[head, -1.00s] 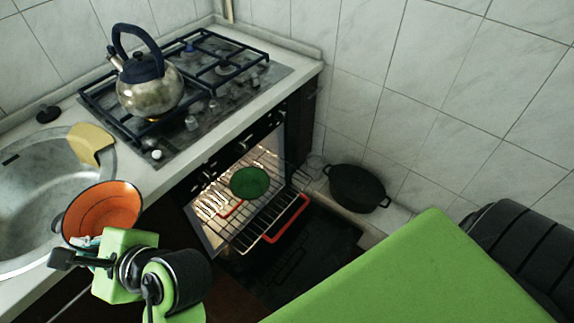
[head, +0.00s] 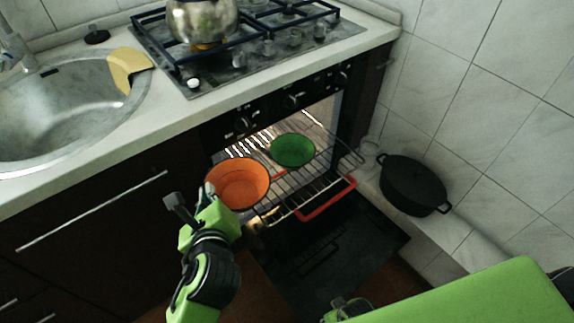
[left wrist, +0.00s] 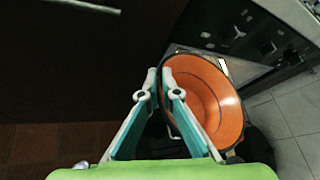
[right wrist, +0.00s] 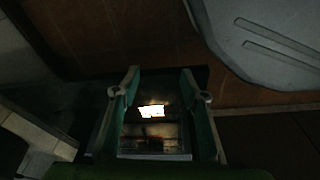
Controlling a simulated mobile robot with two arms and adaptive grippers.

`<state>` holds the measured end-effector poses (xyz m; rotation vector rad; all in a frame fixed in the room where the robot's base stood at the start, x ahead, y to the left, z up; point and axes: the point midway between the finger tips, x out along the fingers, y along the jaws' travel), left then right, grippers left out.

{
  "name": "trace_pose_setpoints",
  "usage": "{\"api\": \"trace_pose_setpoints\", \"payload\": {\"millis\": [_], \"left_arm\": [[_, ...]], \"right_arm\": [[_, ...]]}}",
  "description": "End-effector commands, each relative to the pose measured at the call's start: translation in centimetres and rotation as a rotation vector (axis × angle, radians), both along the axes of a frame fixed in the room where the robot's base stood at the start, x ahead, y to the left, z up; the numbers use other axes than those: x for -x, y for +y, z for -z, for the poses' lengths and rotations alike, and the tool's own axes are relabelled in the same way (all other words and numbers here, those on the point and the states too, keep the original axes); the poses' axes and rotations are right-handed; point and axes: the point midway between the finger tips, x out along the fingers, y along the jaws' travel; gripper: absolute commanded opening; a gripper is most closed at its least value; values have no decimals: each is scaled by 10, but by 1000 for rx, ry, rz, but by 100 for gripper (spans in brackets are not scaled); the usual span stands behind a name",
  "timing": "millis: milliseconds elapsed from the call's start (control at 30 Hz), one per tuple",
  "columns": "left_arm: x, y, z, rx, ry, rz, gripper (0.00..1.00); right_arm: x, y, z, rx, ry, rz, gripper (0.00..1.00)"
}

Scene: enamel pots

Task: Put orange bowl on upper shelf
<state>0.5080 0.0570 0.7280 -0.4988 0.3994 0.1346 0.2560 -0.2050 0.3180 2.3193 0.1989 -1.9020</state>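The orange bowl (head: 238,184) is in the head view, in front of the oven's left side. My left gripper (head: 212,200) holds its near left rim; in the left wrist view the fingers (left wrist: 160,90) close around the rim of the bowl (left wrist: 207,98). The wire oven shelf (head: 300,190) juts out of the open oven, with a green bowl (head: 293,150) on it. The orange bowl overlaps the shelf's left edge in the picture; I cannot tell whether they touch. My right gripper (right wrist: 160,88) is open and empty in the right wrist view.
A black pot (head: 413,185) stands on a ledge at right. A kettle (head: 203,20) is on the hob. The sink (head: 70,95) is at left.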

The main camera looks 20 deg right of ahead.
Motion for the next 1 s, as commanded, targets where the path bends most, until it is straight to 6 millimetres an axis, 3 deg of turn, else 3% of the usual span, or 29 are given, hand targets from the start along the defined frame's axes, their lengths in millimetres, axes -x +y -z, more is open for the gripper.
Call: {"api": "trace_pose_setpoints", "payload": {"millis": [33, 100, 367, 800, 1000], "left_arm": [[0, -3, 14, -2, -2, 18, 0], [0, -7, 21, 0, -2, 40, 0], [-9, -16, 36, 2, -1, 69, 0], [-78, -44, 70, 2, -1, 68, 0], [-97, -52, 91, 2, 0, 68, 0]], "right_arm": [[-3, 0, 6, 0, -4, 1, 40], [-6, 1, 5, -1, -7, 1, 40], [-14, 2, -7, -2, -17, 3, 40], [-38, 4, -85, -6, -62, 11, 40], [-39, 3, -125, -7, -84, 14, 40]]}}
